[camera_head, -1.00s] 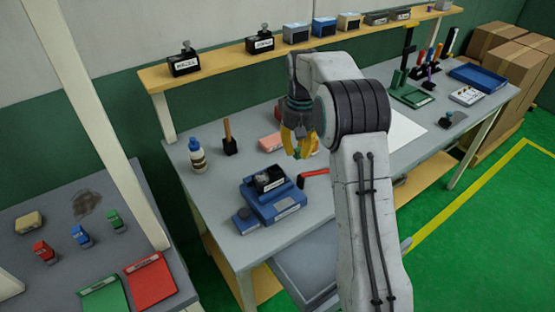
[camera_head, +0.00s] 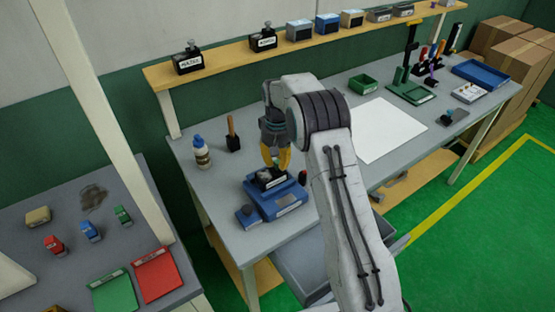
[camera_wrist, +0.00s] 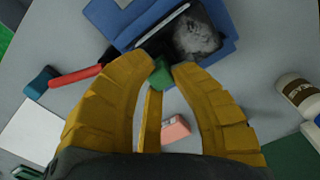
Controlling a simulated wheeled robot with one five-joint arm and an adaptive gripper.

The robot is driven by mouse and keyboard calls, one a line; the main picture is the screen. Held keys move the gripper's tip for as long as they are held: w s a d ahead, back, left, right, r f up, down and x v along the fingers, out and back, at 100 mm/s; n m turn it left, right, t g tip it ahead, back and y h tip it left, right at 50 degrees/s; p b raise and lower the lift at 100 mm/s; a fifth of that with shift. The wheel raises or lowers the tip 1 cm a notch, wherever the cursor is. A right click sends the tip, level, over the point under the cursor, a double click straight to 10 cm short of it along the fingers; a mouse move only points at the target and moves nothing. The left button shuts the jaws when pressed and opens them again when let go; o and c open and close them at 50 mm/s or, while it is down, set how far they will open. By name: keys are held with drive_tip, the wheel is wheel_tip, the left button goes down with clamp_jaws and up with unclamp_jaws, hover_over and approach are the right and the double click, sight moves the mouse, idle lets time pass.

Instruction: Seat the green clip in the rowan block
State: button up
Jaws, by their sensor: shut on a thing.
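My gripper (camera_head: 276,160) has yellow fingers and is over the blue fixture (camera_head: 288,206) on the workbench. In the wrist view the fingertips (camera_wrist: 159,70) are closed on the small green clip (camera_wrist: 160,74). The clip is right at the edge of a black block (camera_wrist: 198,36) with a worn grey face, seated in the blue fixture; I cannot tell whether they touch. The block (camera_head: 268,178) shows below the fingers in the head view; its label is unreadable. The fingers hide the clip there.
A red lever (camera_wrist: 75,76) reaches out from the fixture. A pink block (camera_wrist: 176,128) lies nearby. A white-and-blue bottle (camera_head: 201,155) and a wooden-handled tool (camera_head: 232,138) stand behind left. Two black labelled blocks stand on the shelf (camera_head: 222,65). White paper (camera_head: 390,128) lies right.

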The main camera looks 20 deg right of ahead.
drive_tip(key=shift+f, duration=0.25)
drive_tip(key=o, duration=0.7)
drive_tip(key=shift+o, duration=0.2)
